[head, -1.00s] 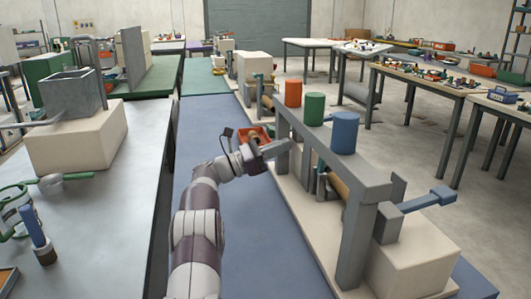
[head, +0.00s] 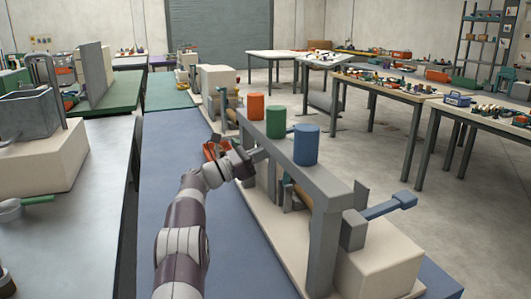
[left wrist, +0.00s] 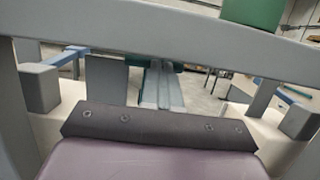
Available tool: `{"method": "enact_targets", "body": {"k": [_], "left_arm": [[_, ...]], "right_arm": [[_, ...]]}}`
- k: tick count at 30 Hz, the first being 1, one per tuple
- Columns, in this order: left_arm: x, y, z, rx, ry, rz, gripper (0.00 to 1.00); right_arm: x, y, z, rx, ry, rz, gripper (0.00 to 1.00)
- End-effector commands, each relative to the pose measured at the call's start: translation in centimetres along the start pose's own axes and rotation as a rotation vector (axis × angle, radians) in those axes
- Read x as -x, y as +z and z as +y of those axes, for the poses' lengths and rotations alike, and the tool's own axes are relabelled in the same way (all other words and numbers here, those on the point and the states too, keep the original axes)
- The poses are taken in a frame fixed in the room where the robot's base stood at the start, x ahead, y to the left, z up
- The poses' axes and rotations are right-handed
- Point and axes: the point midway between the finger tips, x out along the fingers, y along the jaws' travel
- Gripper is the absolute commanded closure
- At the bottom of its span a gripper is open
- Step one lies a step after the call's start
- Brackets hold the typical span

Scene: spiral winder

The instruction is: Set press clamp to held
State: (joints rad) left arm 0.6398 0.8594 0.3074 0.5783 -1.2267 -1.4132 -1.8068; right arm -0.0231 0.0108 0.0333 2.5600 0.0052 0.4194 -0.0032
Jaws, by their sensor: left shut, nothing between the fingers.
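The spiral winder has a long grey overhead beam (head: 318,178) on posts, with orange (head: 256,106), green (head: 276,122) and blue (head: 306,145) cylinders on top. A lever with a blue handle (head: 390,207) sticks out at its right near end. I cannot tell which part is the press clamp. My left gripper (head: 260,155) is at the beam's left side, near the green cylinder. Its fingers (left wrist: 160,88) are shut and empty, pointing under the beam (left wrist: 150,35) in the left wrist view. Contact with the winder is unclear. My right gripper is not in view.
The winder stands on a pale base (head: 262,240) on a blue bench top (head: 165,150). An orange container (head: 214,147) is just behind my left wrist. A grey table (head: 75,225) is at left. Cluttered tables (head: 400,82) stand at right, with open floor between.

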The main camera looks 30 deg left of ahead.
Motion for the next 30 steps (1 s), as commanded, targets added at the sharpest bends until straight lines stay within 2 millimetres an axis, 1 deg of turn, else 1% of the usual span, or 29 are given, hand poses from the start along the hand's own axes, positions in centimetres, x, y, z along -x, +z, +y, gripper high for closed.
{"method": "enact_targets", "body": {"k": [7,12,18,30], "left_arm": [[-2.0,0.1,0.0,-0.002,-0.002,-0.001,1.0],[-3.7,0.1,0.0,-0.001,-0.002,-0.001,1.0],[-5.1,-0.1,0.0,-0.001,-0.002,-0.001,1.0],[-6.0,-0.5,0.0,0.0,0.0,0.0,1.0]], "right_arm": [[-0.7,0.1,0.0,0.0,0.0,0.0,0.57],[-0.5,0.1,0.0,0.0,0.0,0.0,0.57],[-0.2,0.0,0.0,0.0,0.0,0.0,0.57],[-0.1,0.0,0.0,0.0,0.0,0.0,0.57]]}}
